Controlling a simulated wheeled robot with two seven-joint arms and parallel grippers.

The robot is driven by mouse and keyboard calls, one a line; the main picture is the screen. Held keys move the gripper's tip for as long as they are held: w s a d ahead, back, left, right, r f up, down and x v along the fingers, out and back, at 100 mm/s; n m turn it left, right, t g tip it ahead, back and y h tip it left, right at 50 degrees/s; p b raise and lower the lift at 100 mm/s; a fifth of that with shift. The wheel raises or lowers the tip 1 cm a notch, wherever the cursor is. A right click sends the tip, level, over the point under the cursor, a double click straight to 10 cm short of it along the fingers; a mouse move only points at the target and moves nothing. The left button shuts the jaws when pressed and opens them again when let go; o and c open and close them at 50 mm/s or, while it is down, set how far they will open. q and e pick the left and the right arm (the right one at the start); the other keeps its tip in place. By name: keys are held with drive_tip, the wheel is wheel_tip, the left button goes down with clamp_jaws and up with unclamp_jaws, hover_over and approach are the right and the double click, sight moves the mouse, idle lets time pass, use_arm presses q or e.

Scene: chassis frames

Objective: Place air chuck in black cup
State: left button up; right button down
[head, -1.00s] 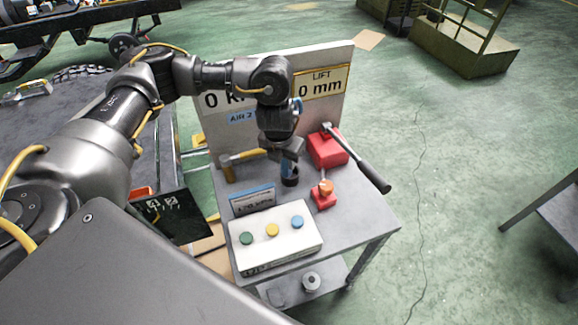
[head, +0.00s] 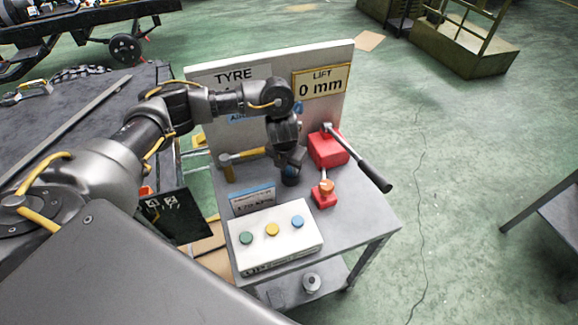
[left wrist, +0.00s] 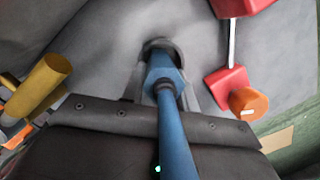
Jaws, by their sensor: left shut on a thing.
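My left gripper (head: 290,160) is over the middle of the small grey table, pointing down. It is shut on the blue air chuck (left wrist: 172,125), which runs up the middle of the left wrist view between the fingers. The chuck's far end is at the black cup (left wrist: 160,46), whose dark round rim shows around it; the end appears to be within the rim, but how deep is hidden. In the head view the cup (head: 290,182) is a small dark shape under the gripper, mostly covered. My right gripper is not in view.
A red box with a long lever (head: 327,148) and a red block with an orange knob (head: 325,193) stand to the right. A white button box (head: 275,240) is in front, and a sign panel (head: 235,100) behind.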

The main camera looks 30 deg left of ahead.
use_arm(q)
drive_tip(key=o, duration=0.7)
drive_tip(key=shift+f, duration=0.1)
drive_tip(key=shift+c, duration=0.2)
drive_tip(key=o, duration=0.4)
drive_tip(key=shift+r, duration=0.3)
drive_tip(key=r, duration=0.3)
drive_tip(key=s+r, duration=0.1)
drive_tip(key=r, duration=0.3)
drive_tip(key=s+r+p, duration=0.1)
drive_tip(key=r, duration=0.3)
drive_tip(key=shift+s+r, duration=0.15)
drive_tip(key=shift+r, duration=0.05)
